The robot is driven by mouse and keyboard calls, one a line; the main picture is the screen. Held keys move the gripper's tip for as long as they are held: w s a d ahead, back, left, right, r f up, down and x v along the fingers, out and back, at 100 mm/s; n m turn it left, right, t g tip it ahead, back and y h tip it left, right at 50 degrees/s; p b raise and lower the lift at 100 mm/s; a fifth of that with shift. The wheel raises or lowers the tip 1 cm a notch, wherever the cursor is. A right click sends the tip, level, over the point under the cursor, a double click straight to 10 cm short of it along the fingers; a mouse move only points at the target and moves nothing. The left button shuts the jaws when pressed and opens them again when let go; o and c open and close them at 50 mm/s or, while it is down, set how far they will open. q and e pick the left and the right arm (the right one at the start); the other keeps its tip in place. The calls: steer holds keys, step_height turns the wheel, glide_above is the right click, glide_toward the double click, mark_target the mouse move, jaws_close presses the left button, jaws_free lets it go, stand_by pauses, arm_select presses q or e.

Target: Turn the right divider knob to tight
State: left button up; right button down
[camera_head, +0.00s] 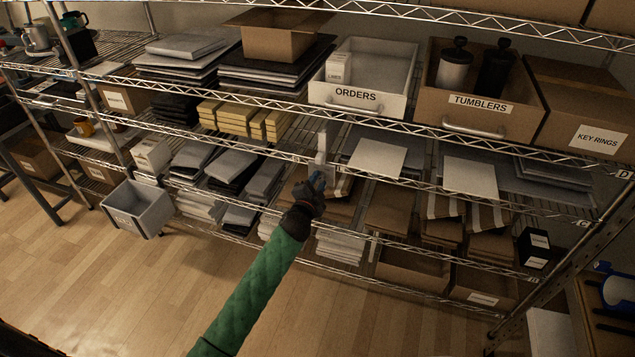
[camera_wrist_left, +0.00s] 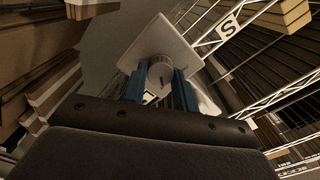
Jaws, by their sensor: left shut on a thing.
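My left gripper (camera_head: 317,182) reaches up from the green-sleeved arm to the front edge of the middle wire shelf. A pale upright shelf divider (camera_head: 322,142) stands there, just above the gripper. In the left wrist view, the blue fingers (camera_wrist_left: 160,90) are shut on a round grey divider knob (camera_wrist_left: 161,72), one finger on each side. The knob sits on a pale plate (camera_wrist_left: 157,45), with a small black-and-white mark partly hidden between the fingers. The knob is hidden in the head view. My right gripper is not in view.
Yellow boxes (camera_head: 235,118) lie left of the divider and a pale flat packet (camera_head: 376,158) lies to its right. An ORDERS bin (camera_head: 357,97) and a TUMBLERS box (camera_head: 482,107) stand above. A grey bin (camera_head: 138,208) sticks out at left.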

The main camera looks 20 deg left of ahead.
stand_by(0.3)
arm_select(q)
steer(key=o, duration=1)
steer(key=shift+c, duration=0.2)
steer(key=shift+s, duration=0.1)
